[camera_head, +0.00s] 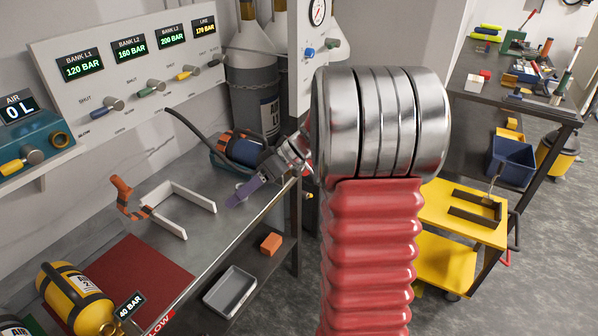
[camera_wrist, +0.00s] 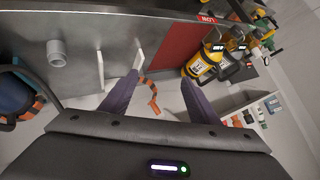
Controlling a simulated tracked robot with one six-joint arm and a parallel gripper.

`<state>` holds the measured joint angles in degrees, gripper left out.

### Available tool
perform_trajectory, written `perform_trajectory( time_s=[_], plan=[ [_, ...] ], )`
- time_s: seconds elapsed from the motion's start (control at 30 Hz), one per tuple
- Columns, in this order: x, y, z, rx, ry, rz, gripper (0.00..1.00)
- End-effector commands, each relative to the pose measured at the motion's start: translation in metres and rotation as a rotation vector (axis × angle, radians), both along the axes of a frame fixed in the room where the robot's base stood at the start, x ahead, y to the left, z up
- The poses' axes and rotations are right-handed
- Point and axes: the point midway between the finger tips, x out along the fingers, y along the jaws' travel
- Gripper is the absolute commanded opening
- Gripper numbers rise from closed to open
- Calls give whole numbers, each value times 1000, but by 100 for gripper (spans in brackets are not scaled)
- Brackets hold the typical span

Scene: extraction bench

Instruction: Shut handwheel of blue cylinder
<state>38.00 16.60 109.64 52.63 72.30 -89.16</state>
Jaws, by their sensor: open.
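The blue cylinder (camera_head: 240,147) lies on the bench near its back right, with an orange band and a dark hose beside it. A blue rounded body with orange parts (camera_wrist: 14,95) is at the left edge of the wrist view; I cannot tell for sure that it is the same cylinder. The handwheel cannot be made out in either view. My gripper (camera_head: 240,196) has purple fingers and is just in front of the blue cylinder, over the bench. In the wrist view my gripper (camera_wrist: 160,98) has its fingers wide apart with nothing held between them.
White brackets (camera_head: 186,194) and an orange-handled tool (camera_head: 122,190) are on the bench. A yellow cylinder (camera_head: 70,290) lies by the red mat (camera_head: 130,275). A gauge panel (camera_head: 130,75) stands behind. A yellow cart (camera_head: 455,215) is at right. My arm hides the middle.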

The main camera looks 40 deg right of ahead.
Motion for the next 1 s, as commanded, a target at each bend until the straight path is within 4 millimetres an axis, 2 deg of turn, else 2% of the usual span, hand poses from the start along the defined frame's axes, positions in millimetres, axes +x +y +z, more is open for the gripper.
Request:
perform_trajectory(
  time_s=[0.03, 0.23, 0.53, 0.77, 1.0],
  plan=[
    [6, -14, -7, 21, -28, -5, 55],
    [26, -67, -27, 71, -187, -21, 55],
    [39, -157, -64, 89, -453, -88, 55],
    [32, -232, -99, 43, -666, -174, 55],
    [8, -309, -140, -63, -877, -287, 55]
  ],
)
